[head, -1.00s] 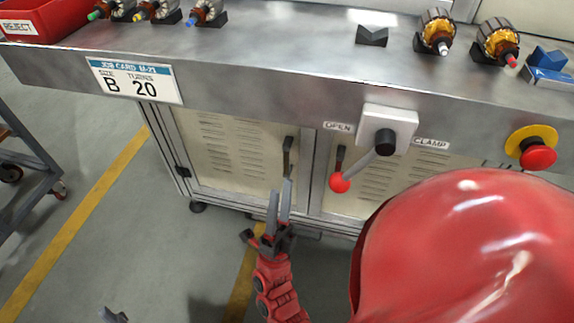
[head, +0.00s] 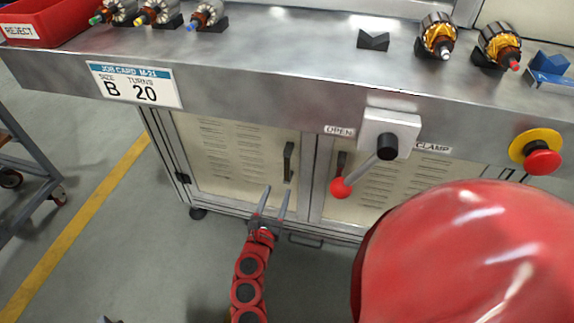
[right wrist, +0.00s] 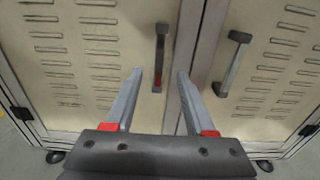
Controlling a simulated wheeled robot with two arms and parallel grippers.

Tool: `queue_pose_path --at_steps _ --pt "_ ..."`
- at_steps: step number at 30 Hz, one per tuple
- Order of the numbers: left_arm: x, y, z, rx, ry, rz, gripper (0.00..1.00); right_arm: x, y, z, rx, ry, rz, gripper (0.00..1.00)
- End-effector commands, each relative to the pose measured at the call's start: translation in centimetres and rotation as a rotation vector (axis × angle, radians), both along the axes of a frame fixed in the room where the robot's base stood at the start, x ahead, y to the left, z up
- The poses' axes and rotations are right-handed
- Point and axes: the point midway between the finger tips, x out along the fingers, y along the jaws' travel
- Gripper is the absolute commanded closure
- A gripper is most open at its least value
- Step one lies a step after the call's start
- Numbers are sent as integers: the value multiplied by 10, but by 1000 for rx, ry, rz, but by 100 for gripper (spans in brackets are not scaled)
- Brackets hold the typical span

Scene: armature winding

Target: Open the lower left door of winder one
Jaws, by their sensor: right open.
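The lower left door (head: 235,150) of the winder is a cream, slotted panel under the worktop, and it looks closed. Its upright black handle (head: 289,162) is near the door's right edge. My right gripper (head: 273,198) is open, its two grey fingers pointing up toward the door just below and left of the handle. In the right wrist view the same handle (right wrist: 160,58) shows beyond the gap between the open fingertips (right wrist: 160,75), apart from them. A small dark tip at the bottom left of the head view may be my left gripper (head: 110,320); its jaws cannot be made out.
The neighbouring door's handle (right wrist: 233,62) is close on the right. The clamp lever with a red knob (head: 341,188) hangs in front of that door. The worktop edge (head: 270,105) overhangs the doors. Floor on the left is clear up to a cart (head: 30,165).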

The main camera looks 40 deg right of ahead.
Motion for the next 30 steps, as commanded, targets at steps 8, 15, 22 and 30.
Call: queue_pose_path --at_steps 8,15,22,30 --pt "0 0 -5 0 0 0 50 39 -48 -1 -2 1 -6 45" --pt "0 0 -6 0 0 0 50 67 -79 0 -5 3 -2 45" --pt "0 0 -6 0 0 0 50 77 -91 1 -5 1 -2 45" --pt "0 0 -6 0 0 0 50 77 -91 0 -4 2 0 49"
